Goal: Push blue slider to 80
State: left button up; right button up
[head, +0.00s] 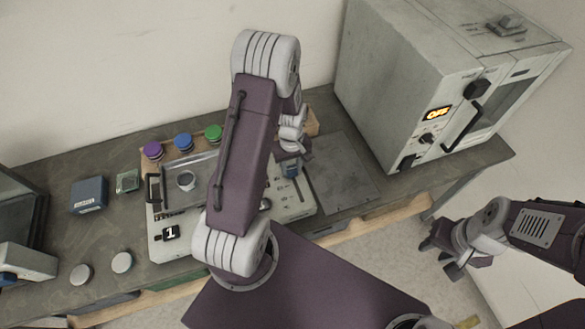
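A pale control panel (165,248) lies on the workbench, partly covered by my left arm. A small blue block (291,171), which looks like the blue slider's knob, shows at the panel's right part. Its scale reading is too small to make out. My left gripper (290,156) is just above and beside the blue block, largely hidden by its own arm. I cannot tell whether its fingers touch the block or whether they are open. My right gripper (443,257) is open and empty, away from the panel at the lower right, in front of the bench.
Purple (153,150), blue (183,142) and green (213,132) knobs stand behind the panel. A large grey oven-like machine (390,85) stands to the right, its display reading OFF. A flat grey plate (342,175) lies between. A dark blue box (89,195) and two pale discs (121,262) lie left.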

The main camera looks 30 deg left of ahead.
aim_at(291, 167)
pick_arm(q)
jog(key=o, duration=0.4)
jog(key=shift+w+a, duration=0.15)
notch_tip(291, 167, up, 9)
jog(key=shift+r, duration=0.1)
dwell(0.4)
